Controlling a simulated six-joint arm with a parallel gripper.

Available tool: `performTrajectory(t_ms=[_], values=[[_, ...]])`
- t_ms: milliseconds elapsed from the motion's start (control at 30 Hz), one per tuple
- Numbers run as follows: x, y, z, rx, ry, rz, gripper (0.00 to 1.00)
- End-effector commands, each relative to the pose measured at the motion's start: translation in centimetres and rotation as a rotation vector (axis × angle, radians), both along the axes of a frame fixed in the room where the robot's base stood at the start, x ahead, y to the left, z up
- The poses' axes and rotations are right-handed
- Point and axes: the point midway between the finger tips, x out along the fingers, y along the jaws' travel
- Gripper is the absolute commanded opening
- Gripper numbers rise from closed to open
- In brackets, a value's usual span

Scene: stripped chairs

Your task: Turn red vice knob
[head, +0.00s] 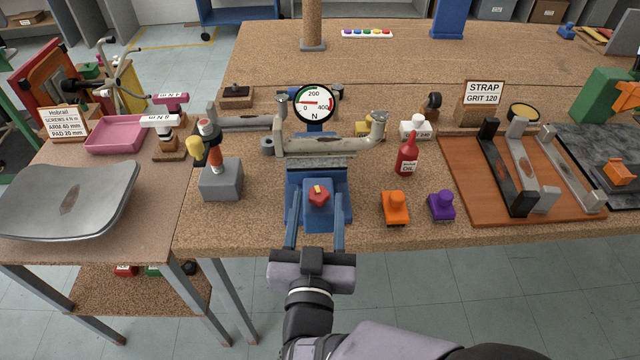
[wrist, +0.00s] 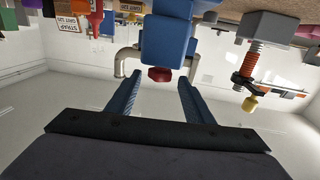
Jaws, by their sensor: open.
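The red vice knob (head: 319,196) sits at the front of the blue vice (head: 342,205), with a yellow mark on its top. My gripper (head: 316,222) is in front of the vice, its two blue fingers pointing at it, one towards each side of the knob. In the wrist view the knob (wrist: 159,74) shows near the fingertip gap, centred between the open fingers. I cannot tell whether the tips reach past it. Nothing is held. The vice carries a grey curved part (head: 320,146) with a dial gauge (head: 314,103) behind.
A grey block with an orange spring post (head: 221,180) stands left of the vice. A red bottle (head: 407,155), an orange piece (head: 395,207) and a purple piece (head: 442,206) stand right. A wooden board with metal brackets (head: 470,190) lies farther right. The bench's front edge is close.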

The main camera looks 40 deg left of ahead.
Motion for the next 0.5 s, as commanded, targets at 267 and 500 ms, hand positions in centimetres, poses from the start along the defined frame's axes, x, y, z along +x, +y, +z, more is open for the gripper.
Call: performTrajectory(t_ms=[267, 500], values=[[0.2, 0.1, -0.2, -0.005, 0.005, 0.006, 0.47], [2.3, 1.7, -0.1, -0.005, 0.003, 0.003, 0.47]])
